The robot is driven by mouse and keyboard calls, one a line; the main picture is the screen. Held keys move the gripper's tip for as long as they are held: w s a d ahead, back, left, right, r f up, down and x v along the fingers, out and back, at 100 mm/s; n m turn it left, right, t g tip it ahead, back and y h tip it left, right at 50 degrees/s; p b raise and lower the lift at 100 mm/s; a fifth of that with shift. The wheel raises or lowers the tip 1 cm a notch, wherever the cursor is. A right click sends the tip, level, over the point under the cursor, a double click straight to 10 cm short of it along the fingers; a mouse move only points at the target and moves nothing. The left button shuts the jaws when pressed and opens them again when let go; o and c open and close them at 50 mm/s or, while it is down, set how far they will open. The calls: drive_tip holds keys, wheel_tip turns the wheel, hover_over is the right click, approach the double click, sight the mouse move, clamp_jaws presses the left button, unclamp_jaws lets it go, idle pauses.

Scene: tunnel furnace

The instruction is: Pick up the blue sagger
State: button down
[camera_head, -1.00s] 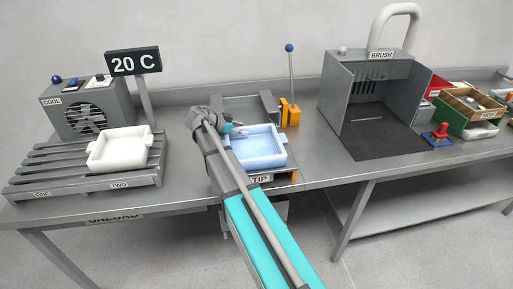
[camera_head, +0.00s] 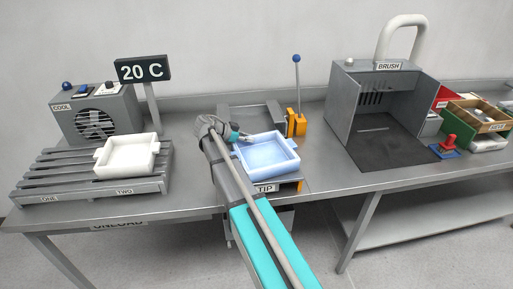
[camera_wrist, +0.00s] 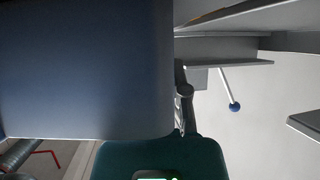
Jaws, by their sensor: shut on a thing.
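The blue sagger (camera_head: 268,152) is a pale blue square tray with raised walls, at the TIP station in the head view. My gripper (camera_head: 238,137) is at its left wall and shut on it. The sagger looks slightly tilted; whether it is clear of the station beneath cannot be told. In the wrist view the sagger (camera_wrist: 85,70) fills the upper left as a large dark blue surface close to the camera. The fingertips are mostly hidden there.
A white sagger (camera_head: 127,156) sits on the slatted rack left, before the COOL fan box (camera_head: 100,117). A blue-knobbed lever (camera_head: 297,90) with an orange base stands behind right. The BRUSH booth (camera_head: 385,115) is right. Bare table lies between TIP and the booth.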

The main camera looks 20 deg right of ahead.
drive_tip(key=shift+r, duration=0.15)
wheel_tip(320, 180, up, 3)
drive_tip(key=p, duration=0.3)
drive_tip(key=s+a+r+p, duration=0.3)
drive_tip(key=s+r+p, duration=0.6)
drive_tip(key=s, duration=0.4)
drive_tip(key=shift+s+a+r+p, duration=0.15)
drive_tip(key=shift+s+r+p, duration=0.15)
drive_tip(key=shift+r+p, duration=0.15)
